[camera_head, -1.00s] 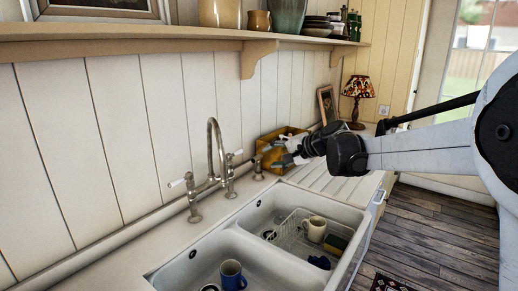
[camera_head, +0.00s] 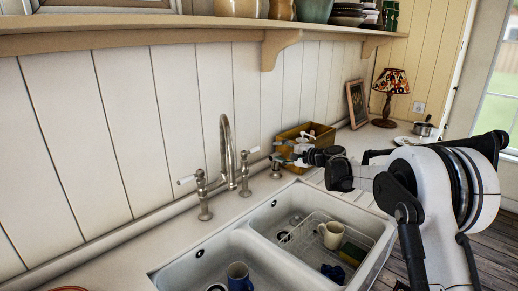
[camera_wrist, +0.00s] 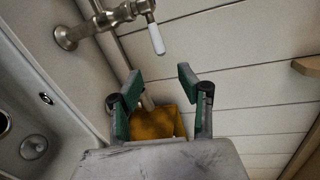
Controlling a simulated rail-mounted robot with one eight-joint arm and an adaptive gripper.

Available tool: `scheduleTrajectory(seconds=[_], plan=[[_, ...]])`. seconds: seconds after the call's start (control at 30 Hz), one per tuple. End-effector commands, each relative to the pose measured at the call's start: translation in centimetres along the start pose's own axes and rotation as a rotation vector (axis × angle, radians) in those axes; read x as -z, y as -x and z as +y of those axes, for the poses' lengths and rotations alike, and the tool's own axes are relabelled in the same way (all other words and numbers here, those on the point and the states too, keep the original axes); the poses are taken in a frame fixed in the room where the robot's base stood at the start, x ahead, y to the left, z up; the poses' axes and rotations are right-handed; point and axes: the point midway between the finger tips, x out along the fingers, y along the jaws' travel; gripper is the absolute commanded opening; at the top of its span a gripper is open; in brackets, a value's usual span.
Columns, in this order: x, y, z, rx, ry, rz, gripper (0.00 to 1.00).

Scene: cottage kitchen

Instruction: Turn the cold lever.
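A metal bridge tap (camera_head: 228,150) with a tall curved spout stands behind the double sink. It has a white-tipped left lever (camera_head: 186,180) and a white-tipped right lever (camera_head: 253,150). No hot or cold mark can be read. My gripper (camera_head: 279,151) is just right of the right lever, apart from it, in front of the yellow box. In the wrist view a white lever (camera_wrist: 156,38) hangs from the tap body ahead of the fingertips. My gripper (camera_wrist: 161,78) is open there, with its two green fingers apart and nothing between them.
A yellow box (camera_head: 303,132) stands against the wall behind my gripper. The sink (camera_head: 262,218) holds a wire rack, a cream mug (camera_head: 331,235) and a blue mug (camera_head: 238,277). A shelf (camera_head: 190,38) runs overhead. A lamp (camera_head: 390,90) and picture frame (camera_head: 356,104) stand farther back.

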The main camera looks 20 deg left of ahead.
Motion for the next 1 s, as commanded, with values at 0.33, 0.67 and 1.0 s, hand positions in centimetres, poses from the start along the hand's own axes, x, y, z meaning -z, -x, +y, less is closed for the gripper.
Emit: scheduleTrajectory(seconds=[0.33, 0.67, 1.0], plan=[[-0.1, -6.2, -0.1, -0.001, 0.0, -0.002, 0.37], [-0.1, -10.6, -0.1, -0.001, 0.001, -0.001, 0.37], [0.0, -11.9, 0.0, -0.001, 0.001, 0.001, 0.37]])
